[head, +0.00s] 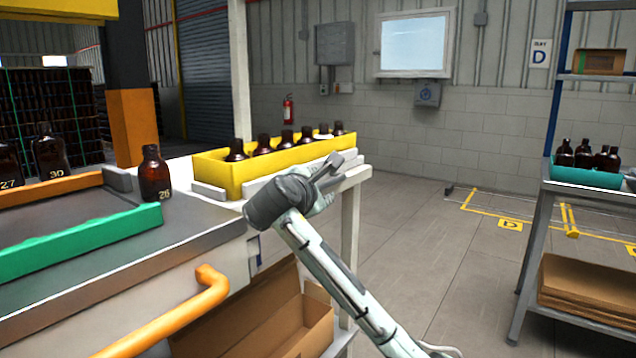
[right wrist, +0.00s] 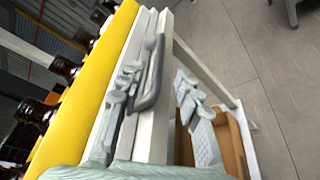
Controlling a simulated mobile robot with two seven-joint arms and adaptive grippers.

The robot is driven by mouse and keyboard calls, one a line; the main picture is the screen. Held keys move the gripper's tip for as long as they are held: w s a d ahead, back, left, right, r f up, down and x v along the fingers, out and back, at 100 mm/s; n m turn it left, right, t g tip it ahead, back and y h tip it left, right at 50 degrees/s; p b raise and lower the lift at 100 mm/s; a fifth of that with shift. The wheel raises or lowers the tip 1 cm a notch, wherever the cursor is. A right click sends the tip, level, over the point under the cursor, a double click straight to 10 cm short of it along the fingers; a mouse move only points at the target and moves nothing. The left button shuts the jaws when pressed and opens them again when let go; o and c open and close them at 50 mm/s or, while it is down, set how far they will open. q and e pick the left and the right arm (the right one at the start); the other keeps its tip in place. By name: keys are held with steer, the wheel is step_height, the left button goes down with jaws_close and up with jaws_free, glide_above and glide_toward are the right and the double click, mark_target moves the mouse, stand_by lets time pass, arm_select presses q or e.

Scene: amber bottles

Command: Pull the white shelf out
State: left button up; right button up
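The white shelf (head: 358,174) carries a yellow bin (head: 225,176) of amber bottles. A grey handle (right wrist: 151,76) runs along the shelf's front, seen clearly in the right wrist view. My right gripper (head: 326,184) is at the shelf's front edge, partly hiding the handle in the head view. In the right wrist view, my right gripper (right wrist: 160,95) is open, with its fingers apart on either side of the handle. I see no grip on the handle, and contact is unclear. My left gripper is not in view.
A counter with a green-edged tray (head: 85,241), bottle 26 (head: 154,175) and an orange bar (head: 190,312) stands at left. An open cardboard box (head: 285,335) lies below the shelf. A rack (head: 540,235) stands right; the floor between is clear.

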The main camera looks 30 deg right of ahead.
mark_target(325, 184)
steer(key=shift+w+d, duration=0.2)
steer(key=shift+w, duration=0.1)
steer(key=x, duration=0.6)
steer(key=shift+w+d, duration=0.1)
steer(key=shift+w, duration=0.05)
steer(key=shift+w+d+f, duration=0.1)
steer(key=c, duration=0.4)
jaws_close()
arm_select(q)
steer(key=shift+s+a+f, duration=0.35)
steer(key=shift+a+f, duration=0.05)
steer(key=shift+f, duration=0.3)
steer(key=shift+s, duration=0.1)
